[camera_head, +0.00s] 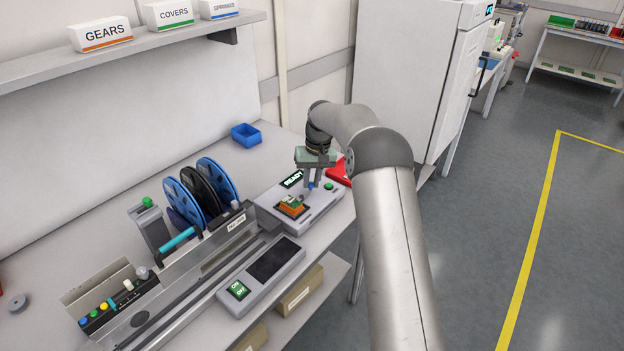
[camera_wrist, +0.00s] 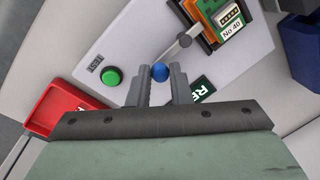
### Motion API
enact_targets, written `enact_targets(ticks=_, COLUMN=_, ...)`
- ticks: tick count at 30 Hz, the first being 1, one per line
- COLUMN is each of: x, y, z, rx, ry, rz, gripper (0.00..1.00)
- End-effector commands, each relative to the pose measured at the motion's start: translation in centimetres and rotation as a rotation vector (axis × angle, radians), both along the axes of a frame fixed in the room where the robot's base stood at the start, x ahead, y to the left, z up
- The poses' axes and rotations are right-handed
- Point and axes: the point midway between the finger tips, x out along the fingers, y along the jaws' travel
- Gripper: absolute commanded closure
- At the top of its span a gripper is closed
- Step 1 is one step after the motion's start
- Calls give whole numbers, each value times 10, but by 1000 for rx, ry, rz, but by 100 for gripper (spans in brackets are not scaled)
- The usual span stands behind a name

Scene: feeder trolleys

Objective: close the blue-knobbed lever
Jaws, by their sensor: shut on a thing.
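The blue knob (camera_wrist: 160,72) of the lever sits between my gripper's two fingertips (camera_wrist: 158,80) in the wrist view. The grey lever rod (camera_wrist: 171,55) runs from the knob up to the right, to a pale grey end beside the orange and green part marked No 40 (camera_wrist: 230,20). My gripper is shut on the knob. In the head view my gripper (camera_head: 312,184) is over the test box (camera_head: 322,205), with the knob just visible at its tips. The orange and green part (camera_head: 291,206) sits on the box, left of my gripper.
A green button (camera_wrist: 112,76) is left of the knob.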

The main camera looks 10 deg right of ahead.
Motion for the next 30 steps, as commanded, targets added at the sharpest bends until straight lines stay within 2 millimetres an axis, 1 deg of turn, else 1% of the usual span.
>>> enact_targets(ticks=6, x=1, y=1, z=2, rx=0, ry=-5, rz=-1, gripper=100)
enact_targets(ticks=7, x=1, y=1, z=2, rx=0, ry=-5, rz=-1, gripper=74)
enact_targets(ticks=8, x=1, y=1, z=2, rx=0, ry=-5, rz=-1, gripper=65)
enact_targets(ticks=9, x=1, y=1, z=2, rx=0, ry=-5, rz=-1, gripper=60)
enact_targets(ticks=17, x=0, y=0, z=1, rx=0, ry=-2, rz=-1, gripper=60)
enact_targets(ticks=20, x=1, y=-1, z=6, rx=0, ry=-3, rz=-1, gripper=60)
enact_targets(ticks=23, x=1, y=-2, z=18, rx=0, ry=-5, rz=-2, gripper=60)
enact_targets(ticks=26, x=1, y=-5, z=39, rx=-1, ry=-6, rz=-2, gripper=60)
enact_targets(ticks=30, x=2, y=-10, z=73, rx=-1, ry=-7, rz=-2, gripper=60)
